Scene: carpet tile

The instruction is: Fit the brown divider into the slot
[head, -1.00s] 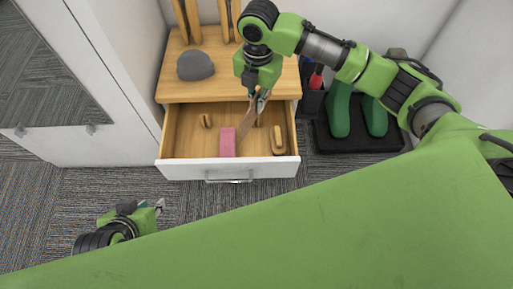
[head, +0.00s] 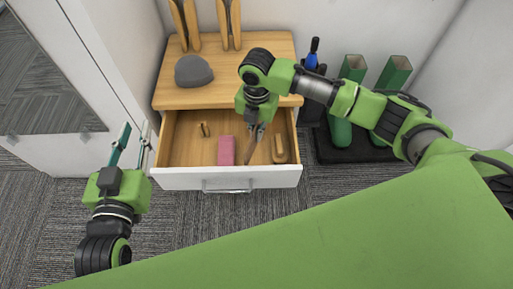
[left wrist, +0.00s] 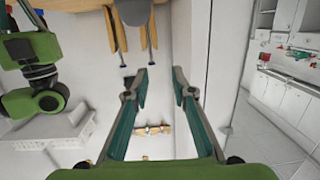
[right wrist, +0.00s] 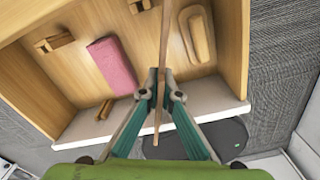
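My right gripper (head: 257,130) is over the drawer and shut on the brown divider (head: 251,148). In the right wrist view the divider (right wrist: 164,55) is a thin board seen nearly edge-on between the fingertips (right wrist: 160,92). Small wooden blocks, which look like slot holders, stand in the drawer: one shows in the head view (head: 204,129), and others at the back (right wrist: 54,43) and by the front wall (right wrist: 105,110) in the right wrist view. Whether the divider touches the drawer floor or a slot is unclear. My left gripper (head: 133,143) is open and empty, left of the drawer.
The open drawer (head: 227,180) also holds a pink block (head: 226,150) and a wooden brush-like piece (head: 279,150). A grey cap-like object (head: 193,70) sits on the wooden top (head: 240,88). Green boots (head: 341,132) stand on a dark mat at right. A white cabinet is at left.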

